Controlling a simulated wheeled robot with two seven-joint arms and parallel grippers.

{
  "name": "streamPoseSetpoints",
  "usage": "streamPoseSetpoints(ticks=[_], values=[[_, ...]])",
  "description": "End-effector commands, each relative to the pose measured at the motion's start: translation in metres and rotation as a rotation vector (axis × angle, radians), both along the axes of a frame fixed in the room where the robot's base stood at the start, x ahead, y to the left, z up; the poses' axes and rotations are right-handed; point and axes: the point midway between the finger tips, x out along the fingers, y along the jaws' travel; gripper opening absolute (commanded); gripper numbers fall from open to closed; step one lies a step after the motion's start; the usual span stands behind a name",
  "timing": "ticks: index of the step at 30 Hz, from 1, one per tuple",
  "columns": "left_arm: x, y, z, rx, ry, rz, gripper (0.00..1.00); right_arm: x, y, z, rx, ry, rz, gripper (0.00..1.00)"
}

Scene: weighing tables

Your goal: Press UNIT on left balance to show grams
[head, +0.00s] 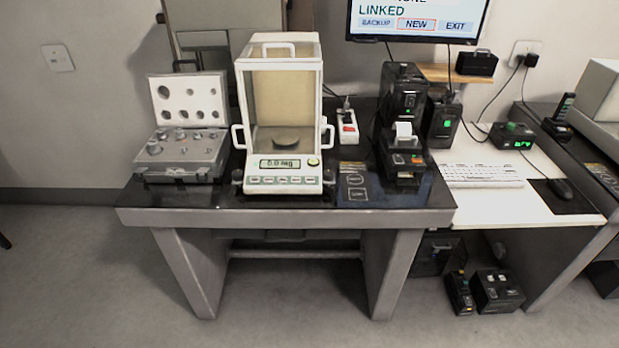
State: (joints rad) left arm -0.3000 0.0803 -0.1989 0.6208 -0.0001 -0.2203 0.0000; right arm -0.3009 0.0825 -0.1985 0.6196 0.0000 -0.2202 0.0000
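The balance (284,125) stands on the black-topped weighing table, a white instrument with a glass draft shield and a round pan inside. Its display (283,163) reads what looks like 0.0 mg. A row of small buttons (283,180) runs along the front panel below the display; their labels are too small to read. A round yellow-green button or light sits right of the display. Neither of my grippers is in the head view, and nothing touches the balance.
An open case of weights (186,147) stands left of the balance. A power strip (347,127), a small printer (404,158) and black boxes stand to the right. A monitor (417,20) hangs above. A white desk (525,207) with a keyboard (482,175) adjoins. Floor in front is clear.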

Motion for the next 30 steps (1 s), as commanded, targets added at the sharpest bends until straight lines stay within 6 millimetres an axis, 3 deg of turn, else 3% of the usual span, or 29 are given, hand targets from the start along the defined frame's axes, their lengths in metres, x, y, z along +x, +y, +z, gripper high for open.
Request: streamPoseSetpoints(ticks=[10,18,30], values=[[0.0005,-0.0004,0.0000,0.000,-0.001,-0.001,0.36,0.0004,0.0002,0.0000,0.000,0.000,0.000,0.36],[0.0005,-0.0007,0.0000,-0.001,-0.001,-0.002,0.01,0.0005,0.0009,0.0000,0.001,-0.001,0.000,0.36],[0.0003,-0.0008,0.0000,-0.001,-0.001,-0.002,0.00,0.0009,0.0049,0.0001,0.006,-0.002,0.001,0.36]])
